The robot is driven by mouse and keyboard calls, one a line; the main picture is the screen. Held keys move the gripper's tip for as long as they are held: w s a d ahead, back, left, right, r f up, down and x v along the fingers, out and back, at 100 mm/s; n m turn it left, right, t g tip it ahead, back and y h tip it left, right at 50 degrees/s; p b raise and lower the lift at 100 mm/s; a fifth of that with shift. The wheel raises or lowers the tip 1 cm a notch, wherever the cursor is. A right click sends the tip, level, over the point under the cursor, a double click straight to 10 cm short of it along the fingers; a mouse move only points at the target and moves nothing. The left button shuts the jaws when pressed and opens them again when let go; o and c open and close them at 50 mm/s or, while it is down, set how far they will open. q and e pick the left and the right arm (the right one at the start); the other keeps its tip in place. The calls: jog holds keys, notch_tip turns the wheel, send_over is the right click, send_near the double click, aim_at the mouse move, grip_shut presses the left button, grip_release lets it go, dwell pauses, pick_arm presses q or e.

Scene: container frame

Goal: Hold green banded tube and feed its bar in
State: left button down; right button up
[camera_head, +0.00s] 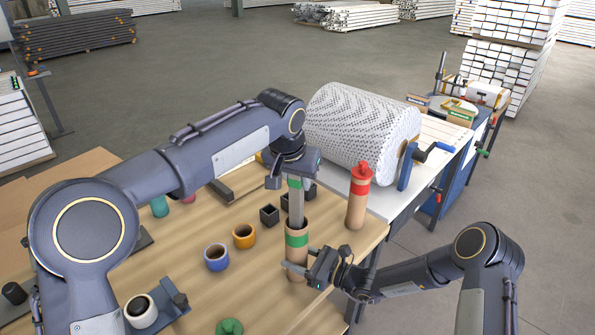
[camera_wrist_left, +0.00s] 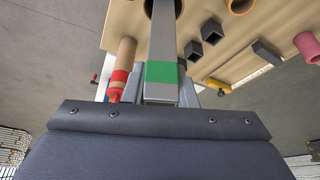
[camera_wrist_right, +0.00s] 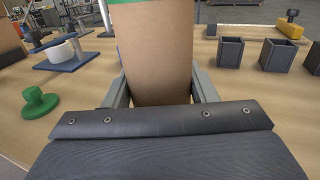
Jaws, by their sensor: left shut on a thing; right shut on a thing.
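The green banded tube (camera_head: 297,256) stands upright near the table's right edge, a brown cylinder with a green band and an open top. My right gripper (camera_head: 312,274) is shut around its lower part; the tube also fills the middle of the right wrist view (camera_wrist_right: 155,60). The grey square bar (camera_head: 296,207) with a green mark hangs upright, its lower end at the tube's mouth, seemingly inside it. My left gripper (camera_head: 294,172) is shut on the bar's upper end. In the left wrist view the bar (camera_wrist_left: 162,40) runs away toward the tube's dark opening, partly hiding it.
A red banded tube (camera_head: 358,195) with a red cap stands close right of the bar. Small black square cups (camera_head: 269,214), an orange ring (camera_head: 244,236) and a blue ring (camera_head: 217,257) lie left. A green knobbed cap (camera_head: 229,327) is at the front.

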aim_at(297, 198)
pick_arm(q)
jog(key=shift+f, duration=2.75)
jog(key=c, duration=1.1)
grip_release()
jog(key=v, duration=1.2)
pick_arm(e)
jog(key=o, duration=1.2)
